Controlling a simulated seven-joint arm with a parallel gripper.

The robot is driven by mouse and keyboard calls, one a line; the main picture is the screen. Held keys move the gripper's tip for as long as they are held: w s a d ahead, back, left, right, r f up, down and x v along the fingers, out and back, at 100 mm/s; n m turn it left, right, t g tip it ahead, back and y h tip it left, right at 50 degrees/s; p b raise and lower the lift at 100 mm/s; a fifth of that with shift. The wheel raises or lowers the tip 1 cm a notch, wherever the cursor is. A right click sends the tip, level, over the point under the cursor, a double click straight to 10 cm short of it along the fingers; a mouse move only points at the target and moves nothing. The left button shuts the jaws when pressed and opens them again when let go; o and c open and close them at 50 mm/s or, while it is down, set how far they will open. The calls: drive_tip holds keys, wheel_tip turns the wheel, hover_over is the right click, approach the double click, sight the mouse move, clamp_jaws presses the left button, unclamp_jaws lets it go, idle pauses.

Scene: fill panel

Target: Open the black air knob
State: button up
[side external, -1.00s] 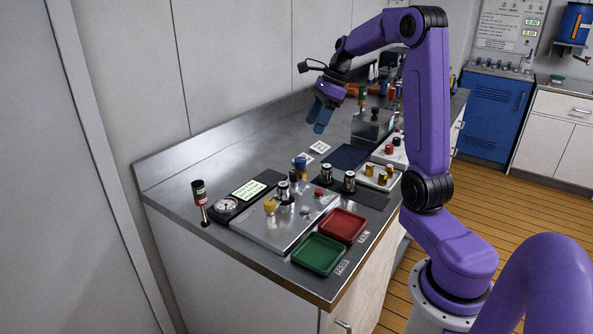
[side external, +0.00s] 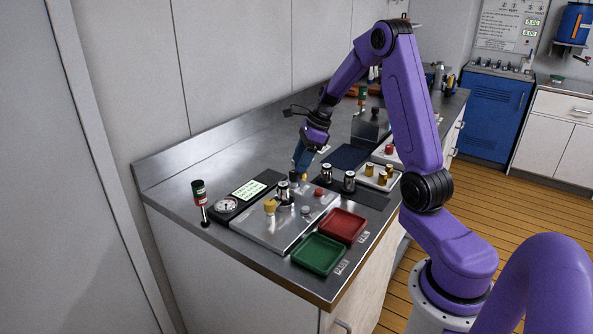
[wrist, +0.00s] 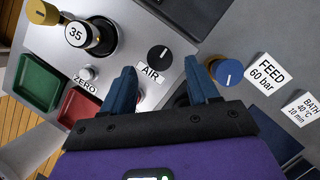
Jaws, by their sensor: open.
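The black air knob (wrist: 160,56) is a round black dial with a white pointer line, on the grey metal panel (wrist: 190,22) beside an AIR label (wrist: 150,75). In the wrist view it shows just past and between my two blue fingertips. My gripper (wrist: 159,69) is open and empty, with one finger on each side of the knob's line. In the side view my gripper (side external: 300,166) points down at the back of the panel (side external: 284,236). I cannot make out the black knob there, and cannot tell the height above it.
A blue knob (wrist: 228,72) stands close beside my right finger, near the FEED card (wrist: 267,73). Green (side external: 318,254) and red (side external: 343,225) trays lie in front.

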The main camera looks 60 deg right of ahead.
sight(294, 171)
drive_tip(key=shift+x, duration=2)
drive_tip(key=c, duration=1)
drive_tip(key=shift+c, duration=0.2)
drive_tip(key=n+g, duration=0.1)
drive_tip(key=n, duration=0.2)
drive_tip(key=n+g+y, duration=0.1)
drive_tip(key=n, duration=0.3)
drive_tip(key=shift+w+d, duration=0.1)
drive_tip(key=shift+w, duration=0.1)
drive_tip(key=n+g, duration=0.2)
drive_tip(key=n, duration=0.2)
drive_tip(key=shift+w+n, duration=0.1)
drive_tip(key=shift+n, duration=0.2)
drive_tip(key=shift+n+g, duration=0.7)
drive_tip(key=shift+n, duration=1.1)
drive_tip(key=shift+w+h, duration=0.1)
drive_tip(key=shift+h, duration=0.2)
